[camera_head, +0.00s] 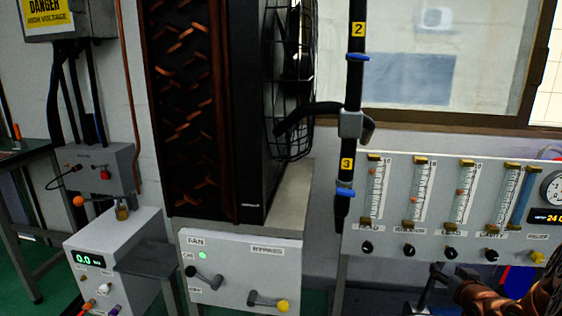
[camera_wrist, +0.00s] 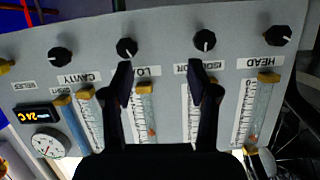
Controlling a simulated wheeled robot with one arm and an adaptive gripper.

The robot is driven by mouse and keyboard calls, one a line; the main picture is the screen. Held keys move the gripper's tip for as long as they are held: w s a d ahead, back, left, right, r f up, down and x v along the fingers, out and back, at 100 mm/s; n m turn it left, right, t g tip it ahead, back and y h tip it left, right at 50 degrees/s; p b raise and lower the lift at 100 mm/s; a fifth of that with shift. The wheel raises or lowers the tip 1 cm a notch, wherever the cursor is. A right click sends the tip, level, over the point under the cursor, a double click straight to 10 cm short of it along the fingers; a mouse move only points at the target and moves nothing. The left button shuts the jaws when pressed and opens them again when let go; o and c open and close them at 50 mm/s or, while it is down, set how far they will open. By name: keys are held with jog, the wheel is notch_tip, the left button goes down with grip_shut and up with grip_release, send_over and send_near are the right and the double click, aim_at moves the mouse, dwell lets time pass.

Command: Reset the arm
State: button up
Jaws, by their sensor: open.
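My gripper (camera_wrist: 160,68) is open in the wrist view, with its two dark fingers apart and nothing between them. It faces the grey flow-meter panel (camera_wrist: 225,40), which appears upside down there. The fingertips lie over the panel near its row of black knobs; whether they touch it I cannot tell. In the head view my gripper (camera_head: 442,274) is at the lower right, in front of the panel's lower edge (camera_head: 400,252), with my copper-coloured arm behind it.
A fan and bypass box (camera_head: 240,262) with a lit green lamp stands left of the panel. A black vertical pipe (camera_head: 355,90) with blue valve handles hangs between them. A meter box (camera_head: 115,255) reading 0.0 stands at lower left. A large fan (camera_head: 290,80) is behind.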

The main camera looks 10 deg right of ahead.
jog(key=s+a+r+n+g+y+p, duration=0.1)
jog(key=s+a+r+g+p, duration=0.4)
jog(key=a+r+p, duration=0.35)
jog(key=s+a+r+n+g+y+p, duration=0.1)
jog(key=s+a+r+g+p, duration=0.35)
jog(key=a+r+p, duration=0.45)
jog(key=s+a+r+n+g+y+p, duration=0.1)
jog(key=s+a+r+g+p, duration=0.2)
jog(key=s+a, duration=0.6)
jog(key=s+a+r+n+g+y+p, duration=0.1)
jog(key=s+a+r+g+p, duration=0.2)
jog(key=s+a+r+p, duration=0.4)
jog(key=s+a+r, duration=0.2)
jog(key=s+r, duration=0.1)
jog(key=s, duration=0.1)
jog(key=shift+s+r, duration=0.3)
jog(key=shift+s, duration=0.1)
jog(key=shift+d, duration=0.1)
